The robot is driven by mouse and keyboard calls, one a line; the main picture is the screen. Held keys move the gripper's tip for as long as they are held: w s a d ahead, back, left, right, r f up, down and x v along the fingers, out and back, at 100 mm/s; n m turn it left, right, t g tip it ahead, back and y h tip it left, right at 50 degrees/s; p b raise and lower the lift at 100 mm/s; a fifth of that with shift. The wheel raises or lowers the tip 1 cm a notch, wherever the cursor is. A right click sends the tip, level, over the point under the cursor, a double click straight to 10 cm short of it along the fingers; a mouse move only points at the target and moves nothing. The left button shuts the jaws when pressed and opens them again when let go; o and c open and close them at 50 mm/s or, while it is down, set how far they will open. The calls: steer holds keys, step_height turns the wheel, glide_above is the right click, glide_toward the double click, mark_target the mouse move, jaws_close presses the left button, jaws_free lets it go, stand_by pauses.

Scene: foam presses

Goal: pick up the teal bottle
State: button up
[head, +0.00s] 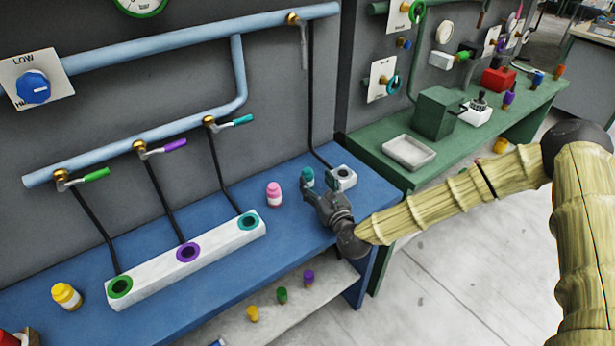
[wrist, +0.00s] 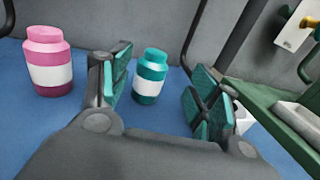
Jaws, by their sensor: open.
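The teal bottle (head: 308,178) stands upright on the blue bench, just beyond my gripper in the head view. It has a white label band, and in the wrist view the teal bottle (wrist: 150,75) shows between my fingers, slightly nearer the left one. My gripper (head: 312,192) is open and empty, low over the bench. In the wrist view my gripper (wrist: 158,95) has its teal-padded fingers spread on both sides of the bottle's picture. I cannot tell whether the bottle is fully between the pads; a gap seems to remain ahead of them.
A pink bottle (head: 274,195) stands to the left on the blue bench (head: 200,305). A white socket block (head: 343,179) with a black hose is close on the right. A long white block (head: 215,245) with coloured rings lies left. A yellow bottle (head: 66,296) is farther left.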

mark_target(310, 177)
steer(key=shift+w+a+r+p, duration=0.2)
steer(key=shift+w+a+p, duration=0.15)
steer(key=shift+w+p, duration=0.1)
steer(key=p+x, duration=0.1)
steer(key=x, duration=0.1)
steer(key=shift+w+a+f+p, duration=0.1)
steer(key=shift+w+a+p, duration=0.2)
steer(key=shift+a+p, duration=0.1)
steer(key=shift+w+a+f, duration=0.15)
steer(key=shift+w+a, duration=0.05)
steer(key=shift+w, duration=0.35)
steer(key=c, duration=1.2)
